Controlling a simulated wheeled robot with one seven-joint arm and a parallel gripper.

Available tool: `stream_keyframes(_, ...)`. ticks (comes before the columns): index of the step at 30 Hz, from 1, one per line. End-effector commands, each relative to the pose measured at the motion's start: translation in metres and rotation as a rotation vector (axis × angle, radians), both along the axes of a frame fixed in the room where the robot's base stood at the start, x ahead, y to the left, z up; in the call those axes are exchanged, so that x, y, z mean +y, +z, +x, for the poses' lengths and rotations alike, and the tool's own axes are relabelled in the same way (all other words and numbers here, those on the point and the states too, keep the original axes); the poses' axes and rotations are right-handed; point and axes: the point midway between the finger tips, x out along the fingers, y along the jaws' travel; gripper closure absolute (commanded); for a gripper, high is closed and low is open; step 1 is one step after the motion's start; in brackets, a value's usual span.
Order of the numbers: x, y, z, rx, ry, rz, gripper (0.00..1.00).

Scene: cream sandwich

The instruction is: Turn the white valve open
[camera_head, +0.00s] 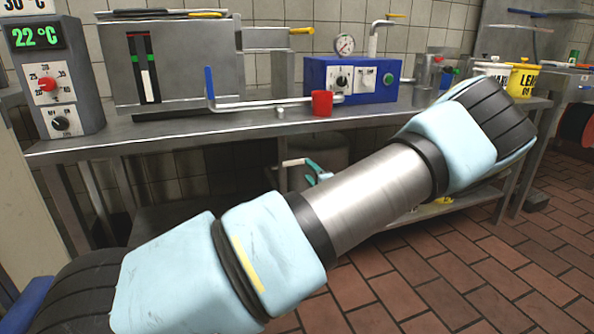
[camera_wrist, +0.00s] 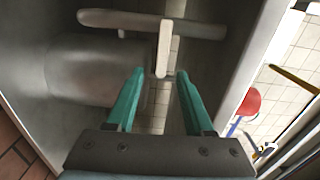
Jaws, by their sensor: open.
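In the head view a pale handle (camera_head: 291,162) shows under the metal table, just left of my fingers. My gripper (camera_wrist: 161,73) is open, with its two teal fingers apart. The end of the short bar appears between the fingertips; I cannot tell whether they touch. In the head view my gripper (camera_head: 317,171) is mostly hidden behind my arm.
A grey rounded tank (camera_wrist: 95,70) lies beside the valve under the table (camera_head: 190,128). A red cup (camera_head: 322,103), a blue control box (camera_head: 352,80) and a thermometer unit (camera_head: 50,80) stand on the table. Yellow and white pots (camera_head: 522,79) stand at right. Brick-coloured floor is clear at lower right.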

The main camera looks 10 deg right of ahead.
Motion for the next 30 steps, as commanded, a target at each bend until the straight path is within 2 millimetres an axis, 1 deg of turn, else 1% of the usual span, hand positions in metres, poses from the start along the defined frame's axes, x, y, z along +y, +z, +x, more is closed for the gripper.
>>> stream_keyframes(2, -0.005, 0.0, 0.001, -0.024, -0.007, 0.017, 0.47)
stream_keyframes(5, -0.004, 0.002, 0.009, -0.028, -0.006, 0.02, 0.47)
stream_keyframes(8, -0.001, 0.001, 0.024, -0.025, -0.005, 0.019, 0.47)
stream_keyframes(15, 0.005, 0.0, 0.069, -0.024, -0.005, 0.017, 0.47)
stream_keyframes(18, 0.007, 0.0, 0.084, -0.022, -0.005, 0.017, 0.47)
stream_keyframes(21, 0.008, 0.001, 0.096, -0.023, -0.005, 0.016, 0.47)
stream_keyframes(24, 0.009, 0.001, 0.102, -0.022, -0.006, 0.017, 0.47)
stream_keyframes(30, 0.009, 0.001, 0.105, -0.021, -0.007, 0.018, 0.47)
